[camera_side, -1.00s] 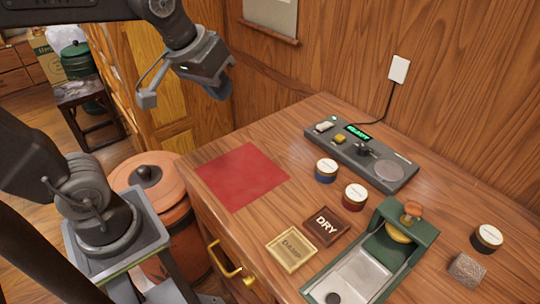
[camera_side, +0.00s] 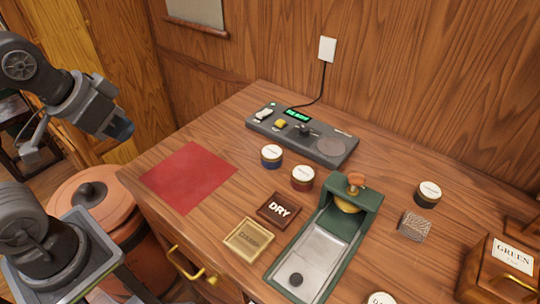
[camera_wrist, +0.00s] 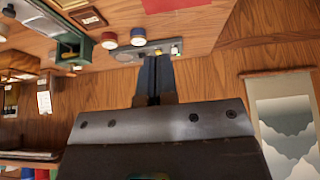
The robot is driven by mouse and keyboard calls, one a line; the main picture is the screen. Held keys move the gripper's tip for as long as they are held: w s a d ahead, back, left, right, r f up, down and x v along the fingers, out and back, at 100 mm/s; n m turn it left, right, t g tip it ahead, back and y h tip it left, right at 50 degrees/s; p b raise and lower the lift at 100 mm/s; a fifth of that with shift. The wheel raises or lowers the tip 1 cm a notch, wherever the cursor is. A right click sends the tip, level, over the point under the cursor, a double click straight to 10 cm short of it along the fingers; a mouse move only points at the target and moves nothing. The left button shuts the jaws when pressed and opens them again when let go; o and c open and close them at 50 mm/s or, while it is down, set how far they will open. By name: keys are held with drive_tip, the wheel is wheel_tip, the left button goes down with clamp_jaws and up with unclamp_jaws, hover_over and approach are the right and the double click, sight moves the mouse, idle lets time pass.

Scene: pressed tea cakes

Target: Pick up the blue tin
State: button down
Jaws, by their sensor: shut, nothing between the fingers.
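The blue tin (camera_side: 271,157) has a pale lid and stands upright on the wooden table, in front of the grey device. It also shows near the top of the wrist view (camera_wrist: 138,37). A red tin (camera_side: 303,178) stands close to its right in the side view. My gripper (camera_side: 122,131) is shut and empty, up at the left beyond the red mat, well apart from the blue tin. Its closed fingers (camera_wrist: 154,62) point toward the tins in the wrist view.
A red mat (camera_side: 188,176) lies at the table's left. The grey device (camera_side: 300,133) is behind the tins. A DRY plaque (camera_side: 279,210), a brass plaque (camera_side: 248,239) and a green press (camera_side: 366,200) are in front. A black tin (camera_side: 428,193) stands at right.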

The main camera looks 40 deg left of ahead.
drive_tip(key=c, duration=1.8)
unclamp_jaws()
drive_tip(key=o, duration=1.6)
drive_tip(key=m+g+y, duration=0.1)
drive_tip(key=m+g, duration=0.4)
drive_tip(key=m, duration=1.5)
hover_over(272, 152)
drive_tip(key=d, duration=0.1)
wheel_tip(272, 152, down, 8)
drive_tip(key=f, duration=0.5)
drive_tip(key=a+f, duration=0.1)
drive_tip(key=f, duration=0.2)
drive_tip(key=shift+s+f, duration=0.1)
drive_tip(key=shift+a+f, duration=0.1)
drive_tip(key=shift+f, duration=2.5)
